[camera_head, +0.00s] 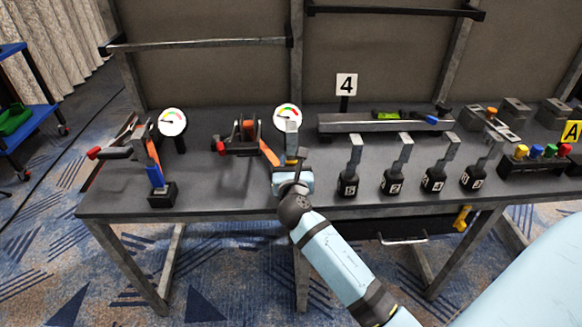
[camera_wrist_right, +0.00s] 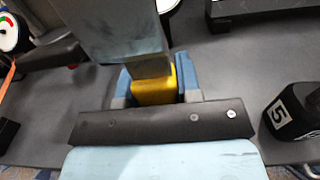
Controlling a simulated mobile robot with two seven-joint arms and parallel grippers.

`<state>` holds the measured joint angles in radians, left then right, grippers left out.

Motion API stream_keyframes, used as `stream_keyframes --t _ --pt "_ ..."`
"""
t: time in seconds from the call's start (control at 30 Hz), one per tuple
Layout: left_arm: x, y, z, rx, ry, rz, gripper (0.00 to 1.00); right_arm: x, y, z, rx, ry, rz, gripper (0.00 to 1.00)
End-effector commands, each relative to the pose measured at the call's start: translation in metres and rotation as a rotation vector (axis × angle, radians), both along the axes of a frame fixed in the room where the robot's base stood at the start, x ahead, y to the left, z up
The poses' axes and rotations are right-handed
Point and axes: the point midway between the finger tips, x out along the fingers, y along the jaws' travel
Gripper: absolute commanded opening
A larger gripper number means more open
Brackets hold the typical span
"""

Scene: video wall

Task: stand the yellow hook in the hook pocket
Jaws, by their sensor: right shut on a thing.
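My right gripper (camera_head: 291,170) is over the front part of the table, left of a row of numbered black stands. It is shut on a yellow piece, which I take for the yellow hook (camera_wrist_right: 155,88). In the right wrist view the yellow shows between the blue fingers, with a wide grey bar rising above it. In the head view a grey upright (camera_head: 292,130) stands above the gripper. The underside of the held piece is hidden, so I cannot tell what it rests on. I cannot identify the hook pocket with certainty. My left gripper is out of view.
The nearest numbered stand (camera_head: 348,185) is just right of my gripper; it shows at the right of the wrist view (camera_wrist_right: 290,115). A gauge (camera_head: 287,116) is behind.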

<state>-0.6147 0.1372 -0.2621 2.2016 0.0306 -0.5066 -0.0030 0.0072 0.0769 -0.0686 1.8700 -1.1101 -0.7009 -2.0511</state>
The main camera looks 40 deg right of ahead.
Motion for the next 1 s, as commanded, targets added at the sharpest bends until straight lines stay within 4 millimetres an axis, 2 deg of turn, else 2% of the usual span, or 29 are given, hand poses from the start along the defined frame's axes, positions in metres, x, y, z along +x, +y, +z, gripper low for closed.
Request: stream_keyframes --t 0.33,0.37,0.47,1.0 --pt "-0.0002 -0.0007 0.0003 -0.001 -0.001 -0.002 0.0 0.0002 -0.0001 -0.0028 -0.001 -0.001 0.0 0.11" --pt "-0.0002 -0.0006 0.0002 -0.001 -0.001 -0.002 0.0 0.0001 0.0 -0.0035 -0.001 -0.001 0.0 0.34" --pt "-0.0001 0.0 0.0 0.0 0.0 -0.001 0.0 0.0001 0.0 -0.0029 0.0 -0.001 0.0 0.57" --pt "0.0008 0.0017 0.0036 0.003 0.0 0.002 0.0 0.001 -0.0037 0.0015 -0.001 0.0 0.002 0.57"
